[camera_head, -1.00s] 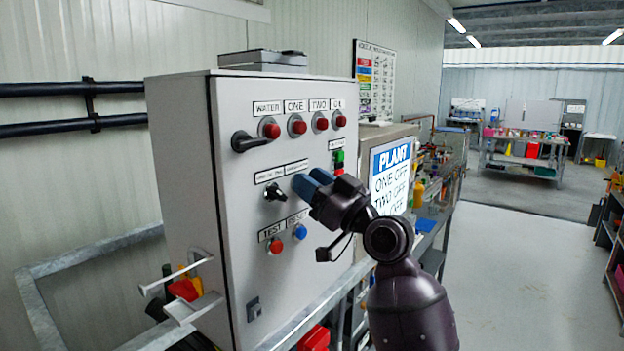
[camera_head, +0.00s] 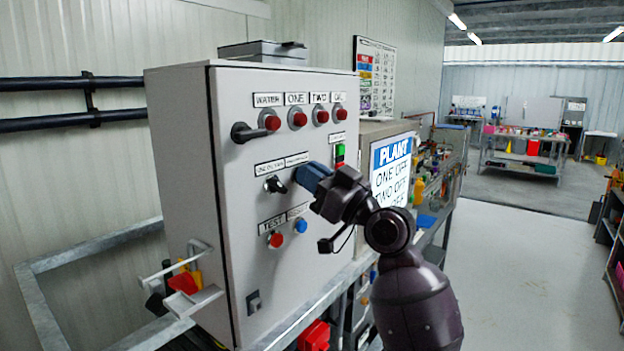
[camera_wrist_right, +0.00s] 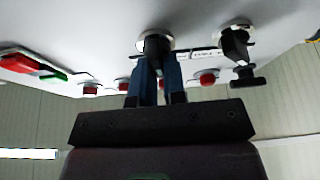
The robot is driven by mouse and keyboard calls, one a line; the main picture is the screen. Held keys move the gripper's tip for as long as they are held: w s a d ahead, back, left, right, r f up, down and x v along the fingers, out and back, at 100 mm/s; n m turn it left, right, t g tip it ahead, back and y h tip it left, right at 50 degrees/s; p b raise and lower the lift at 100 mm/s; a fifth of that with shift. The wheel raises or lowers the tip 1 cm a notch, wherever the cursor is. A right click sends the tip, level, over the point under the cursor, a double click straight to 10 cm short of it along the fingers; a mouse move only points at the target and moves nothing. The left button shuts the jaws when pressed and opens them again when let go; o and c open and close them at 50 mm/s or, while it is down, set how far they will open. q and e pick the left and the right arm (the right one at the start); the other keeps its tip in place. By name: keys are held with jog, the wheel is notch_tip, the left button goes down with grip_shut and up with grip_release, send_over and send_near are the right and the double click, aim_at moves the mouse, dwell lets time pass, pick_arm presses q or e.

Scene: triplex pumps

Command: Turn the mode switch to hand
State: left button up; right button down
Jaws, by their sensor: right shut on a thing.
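The grey control panel (camera_head: 235,200) carries two black rotary switches side by side in its middle row. The left switch (camera_head: 275,184) is uncovered, with its lever tilted; it also shows in the wrist view (camera_wrist_right: 235,42). The right switch is hidden behind my fingers in the head view, and its label is too small to read. In the wrist view this black knob (camera_wrist_right: 155,44) sits between my blue fingertips. My right gripper (camera_head: 308,174) is shut on that knob, close to the panel face. My left gripper is out of view.
Red lamps (camera_head: 297,119) and a black handle (camera_head: 248,132) are above the switches. A red button (camera_head: 276,240) and a blue button (camera_head: 300,226) are below. A green and red control (camera_head: 340,155) is close right of my fingers. A PLANT board (camera_head: 391,170) stands further right.

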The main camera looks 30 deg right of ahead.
jog(key=n+g+y+b, duration=0.1)
jog(key=n+b, duration=0.1)
jog(key=n, duration=0.1)
jog(key=n+g+y+b, duration=0.1)
jog(key=n+b, duration=0.2)
jog(key=n, duration=0.1)
jog(key=n+g+y+b, duration=0.1)
jog(key=n+y+b, duration=0.1)
jog(key=n+b, duration=0.1)
jog(key=shift+a+f+n+g, duration=0.2)
jog(key=shift+f+n+g, duration=0.05)
jog(key=shift+n+g, duration=0.05)
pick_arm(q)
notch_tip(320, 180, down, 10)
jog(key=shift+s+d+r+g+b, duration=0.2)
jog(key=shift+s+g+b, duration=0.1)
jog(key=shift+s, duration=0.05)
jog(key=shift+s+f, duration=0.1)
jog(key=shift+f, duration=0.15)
pick_arm(e)
jog(key=shift+s+r+n, duration=0.1)
jog(key=shift+r+n, duration=0.05)
jog(key=shift+n, duration=0.45)
jog(key=c, duration=1.2)
grip_release()
